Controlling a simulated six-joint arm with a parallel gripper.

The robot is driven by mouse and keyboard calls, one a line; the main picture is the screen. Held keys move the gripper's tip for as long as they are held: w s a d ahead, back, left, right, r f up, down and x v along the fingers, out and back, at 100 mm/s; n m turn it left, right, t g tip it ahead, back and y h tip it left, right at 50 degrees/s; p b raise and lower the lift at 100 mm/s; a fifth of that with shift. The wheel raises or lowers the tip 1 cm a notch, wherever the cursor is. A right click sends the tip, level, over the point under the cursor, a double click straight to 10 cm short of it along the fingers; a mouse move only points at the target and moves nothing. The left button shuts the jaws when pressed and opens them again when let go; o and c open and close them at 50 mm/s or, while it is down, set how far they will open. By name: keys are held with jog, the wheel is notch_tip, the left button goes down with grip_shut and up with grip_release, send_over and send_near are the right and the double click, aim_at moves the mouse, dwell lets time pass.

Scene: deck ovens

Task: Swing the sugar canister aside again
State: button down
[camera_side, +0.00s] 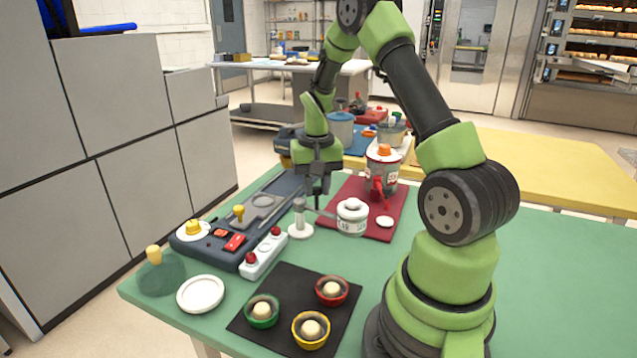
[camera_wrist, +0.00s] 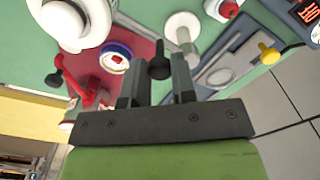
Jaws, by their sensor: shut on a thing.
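The sugar canister (camera_side: 352,218) is a small white round pot with a lettered band and a white lid. It is at the front-left part of the red mat (camera_side: 394,206), and a thin grey arm seems to join it to a white post (camera_side: 300,222). My gripper (camera_side: 318,190) points down between post and canister. In the wrist view my gripper (camera_wrist: 157,88) is shut on a dark knob (camera_wrist: 159,66), which appears to stand on that arm. The canister (camera_wrist: 72,22) shows at the upper left there, partly cut off. The knob's lower end is hidden.
A grey panel with knobs (camera_side: 205,240) and a white switch box (camera_side: 264,254) lie left. Several coloured bowls sit on a black mat (camera_side: 345,330) in front, near a white plate (camera_side: 200,294).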

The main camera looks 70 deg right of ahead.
jog(key=shift+w+a+m, duration=0.1)
jog(key=shift+a+m, duration=0.15)
jog(key=shift+m, duration=0.45)
jog(key=c, duration=0.9)
grip_release()
jog(key=shift+c, duration=0.2)
notch_tip(320, 180, up, 10)
jog(key=shift+a, duration=0.1)
